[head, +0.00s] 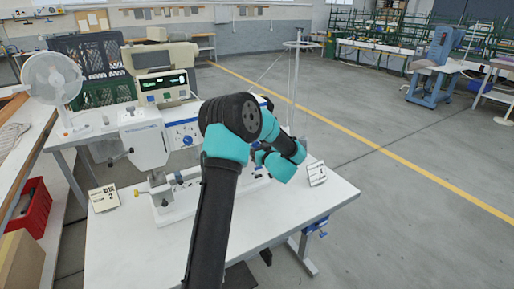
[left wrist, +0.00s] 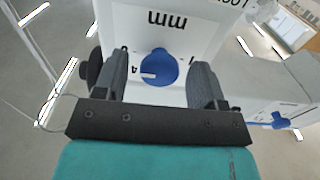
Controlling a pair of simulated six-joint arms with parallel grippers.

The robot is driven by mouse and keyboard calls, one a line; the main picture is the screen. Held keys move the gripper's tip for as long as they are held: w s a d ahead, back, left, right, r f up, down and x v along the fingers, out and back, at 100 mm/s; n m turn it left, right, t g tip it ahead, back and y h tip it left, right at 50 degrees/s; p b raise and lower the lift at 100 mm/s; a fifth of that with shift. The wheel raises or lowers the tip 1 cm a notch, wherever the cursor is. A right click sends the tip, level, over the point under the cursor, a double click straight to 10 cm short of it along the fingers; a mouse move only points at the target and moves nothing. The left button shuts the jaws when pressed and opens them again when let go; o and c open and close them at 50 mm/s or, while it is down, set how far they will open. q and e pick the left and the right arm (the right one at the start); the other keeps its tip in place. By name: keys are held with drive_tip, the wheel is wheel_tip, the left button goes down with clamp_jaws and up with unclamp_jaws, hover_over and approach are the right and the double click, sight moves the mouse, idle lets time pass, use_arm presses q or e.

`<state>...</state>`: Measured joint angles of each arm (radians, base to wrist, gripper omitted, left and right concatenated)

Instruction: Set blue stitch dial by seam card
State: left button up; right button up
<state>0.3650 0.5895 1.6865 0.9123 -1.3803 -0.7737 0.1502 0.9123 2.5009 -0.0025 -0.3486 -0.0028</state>
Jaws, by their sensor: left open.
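In the left wrist view a round blue dial (left wrist: 160,68) with a white pointer sits on the white machine face, under dark "mm" lettering. Its pointer aims to the picture's left, near a numeral that looks like 4. My left gripper (left wrist: 161,78) is open, with one finger on each side of the dial and a gap to it on both sides. In the head view my left gripper (head: 260,158) is at the machine's right part, mostly hidden by my arm. The seam card (head: 104,197), on the table at left, reads "BLUE 3". My right gripper is not in view.
The white sewing machine (head: 145,140) stands on a white table (head: 130,250). Another blue knob (head: 187,139) shows on its front. A second card (head: 316,173) stands at right, its text unreadable. A fan (head: 52,80) and a red bin (head: 32,208) are at left.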

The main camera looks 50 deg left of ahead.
use_arm(q)
drive_tip(key=shift+a, duration=0.25)
drive_tip(key=c, duration=0.9)
drive_tip(key=shift+n, duration=0.4)
drive_tip(key=n, duration=0.4)
drive_tip(key=shift+w, duration=0.1)
drive_tip(key=shift+n, duration=2)
